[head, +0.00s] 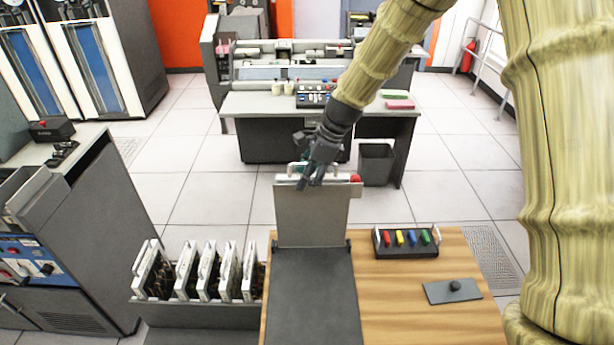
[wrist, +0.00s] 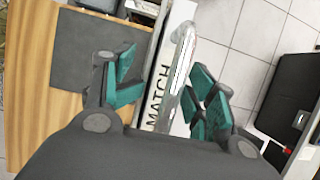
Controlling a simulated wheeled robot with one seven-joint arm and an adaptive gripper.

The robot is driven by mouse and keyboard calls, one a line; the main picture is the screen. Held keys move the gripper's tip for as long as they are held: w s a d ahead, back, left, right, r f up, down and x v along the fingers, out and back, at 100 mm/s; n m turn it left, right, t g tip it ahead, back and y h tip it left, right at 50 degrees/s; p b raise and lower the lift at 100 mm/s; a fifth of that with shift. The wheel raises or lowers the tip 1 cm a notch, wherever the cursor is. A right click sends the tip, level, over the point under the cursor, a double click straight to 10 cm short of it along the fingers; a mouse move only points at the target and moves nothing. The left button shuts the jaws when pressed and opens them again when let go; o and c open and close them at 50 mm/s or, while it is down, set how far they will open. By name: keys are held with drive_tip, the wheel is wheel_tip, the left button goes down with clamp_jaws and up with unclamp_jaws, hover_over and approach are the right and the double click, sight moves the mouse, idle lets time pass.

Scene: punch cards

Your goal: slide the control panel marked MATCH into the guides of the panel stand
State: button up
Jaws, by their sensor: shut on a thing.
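The MATCH panel, a flat light-grey plate (head: 312,218), stands roughly upright at the back end of the dark panel stand (head: 312,300). Its lower edge is close to the stand's two small dark side guides (head: 349,246); I cannot tell whether it sits in them. My gripper (head: 317,168) is at the panel's top edge, shut on its pale handle. In the wrist view the handle (wrist: 181,50) lies between the fingers (wrist: 165,95), and the word MATCH (wrist: 158,98) reads along the panel's top edge. The dark stand surface (wrist: 85,50) lies to the left there.
A rack (head: 205,315) with several panels (head: 205,272) stands left of the wooden table (head: 400,305). On the table's right are a box of coloured switches (head: 405,241) and a grey plate with a knob (head: 452,291). A desk (head: 265,105) stands beyond open floor.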

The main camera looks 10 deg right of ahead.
idle(0.5)
drive_tip(key=v, duration=1.1)
drive_tip(key=shift+d, duration=0.15)
drive_tip(key=shift+s+d+r, duration=0.1)
drive_tip(key=shift+d+r, duration=0.05)
drive_tip(key=shift+r, duration=0.35)
